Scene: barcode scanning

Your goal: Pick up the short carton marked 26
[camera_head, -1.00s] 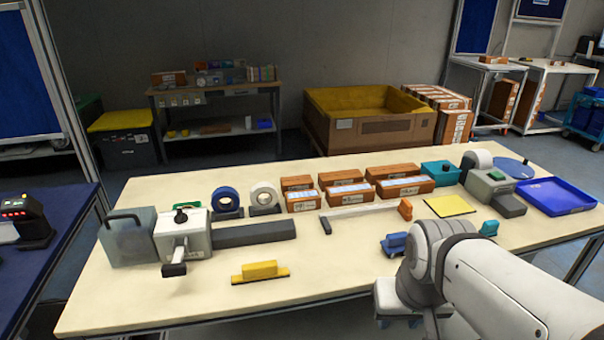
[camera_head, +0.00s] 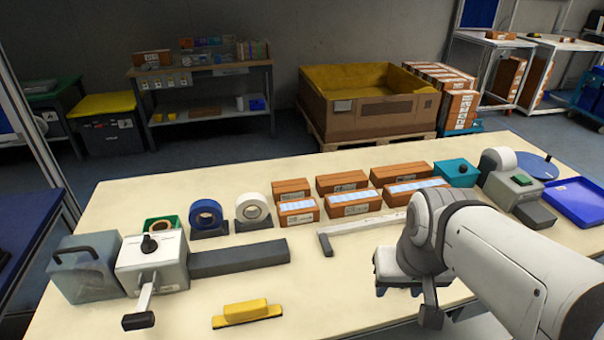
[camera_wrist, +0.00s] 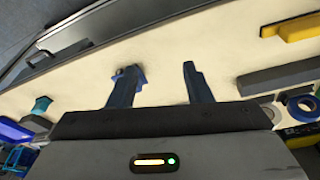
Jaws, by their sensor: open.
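Brown cartons stand in two rows at the back middle of the table. The front row has a left (camera_head: 299,217), a middle (camera_head: 354,208) and a right carton (camera_head: 414,195), each with a pale label on top. Behind them are a left (camera_head: 291,187), a middle (camera_head: 342,180) and a right one (camera_head: 401,171). The printed numbers are too small to read, so I cannot tell which is marked 26. My gripper (camera_wrist: 160,85) is open and empty, its fingers apart above the table in the wrist view. It is nearer the front edge than the cartons, and no carton shows between its fingers.
A grey-handled bar (camera_head: 358,228) lies in front of the cartons, partly behind my arm. Tape rolls (camera_head: 253,208) stand left of them; a teal box (camera_head: 456,172) stands right. A yellow block (camera_head: 246,312) lies at the front. The table (camera_head: 300,280) is bare between block and arm.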

